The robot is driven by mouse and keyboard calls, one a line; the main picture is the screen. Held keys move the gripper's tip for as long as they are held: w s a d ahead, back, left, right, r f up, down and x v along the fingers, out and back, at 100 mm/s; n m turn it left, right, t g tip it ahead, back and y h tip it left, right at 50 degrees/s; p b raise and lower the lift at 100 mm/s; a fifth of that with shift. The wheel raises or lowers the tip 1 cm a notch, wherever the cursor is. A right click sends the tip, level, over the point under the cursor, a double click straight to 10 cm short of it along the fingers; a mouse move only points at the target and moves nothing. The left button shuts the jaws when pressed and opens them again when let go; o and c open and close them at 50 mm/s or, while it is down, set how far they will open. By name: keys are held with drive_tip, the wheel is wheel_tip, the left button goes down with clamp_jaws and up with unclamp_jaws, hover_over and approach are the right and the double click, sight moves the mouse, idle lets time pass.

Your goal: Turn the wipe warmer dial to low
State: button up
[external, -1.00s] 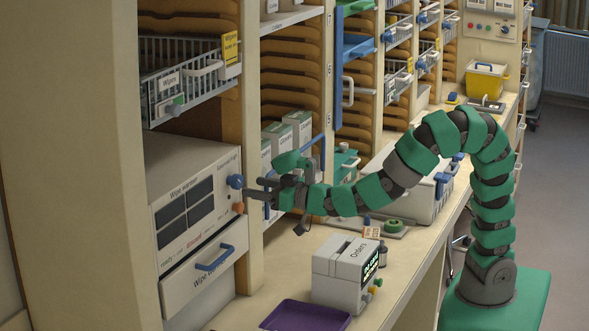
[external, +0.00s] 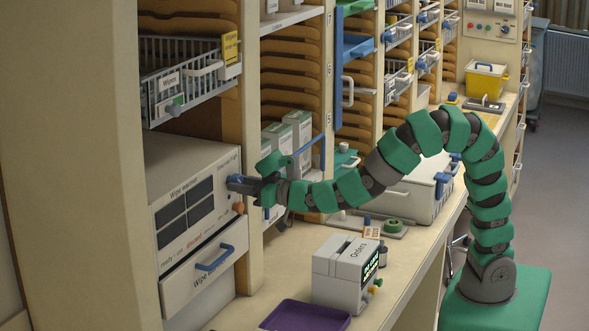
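The wipe warmer (external: 160,180) is a pale box in the left bay with dark panels and printed labels on its front. Its blue dial (external: 235,180) is near the upper right of that front, partly covered by my gripper. My gripper (external: 240,185) is at the dial, with its dark fingers reaching it from the right. The fingers overlap the dial, and I cannot tell whether they are closed on it. The dial's setting is too small to read.
An orange knob (external: 238,208) is just below the dial. A drawer with a blue handle (external: 215,258) is under the warmer. A grey Orders box (external: 342,270) and a purple tray (external: 305,315) are on the counter. A wire basket (external: 190,85) hangs above.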

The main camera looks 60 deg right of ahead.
drive_tip(key=shift+b, duration=0.3)
drive_tip(key=shift+m+b, duration=0.45)
drive_tip(key=shift+m, duration=0.15)
drive_tip(key=o, duration=1)
drive_tip(key=s+b, duration=0.1)
drive_tip(key=s, duration=1.2)
drive_tip(key=shift+s, duration=0.4)
drive_tip(key=shift+s, duration=0.1)
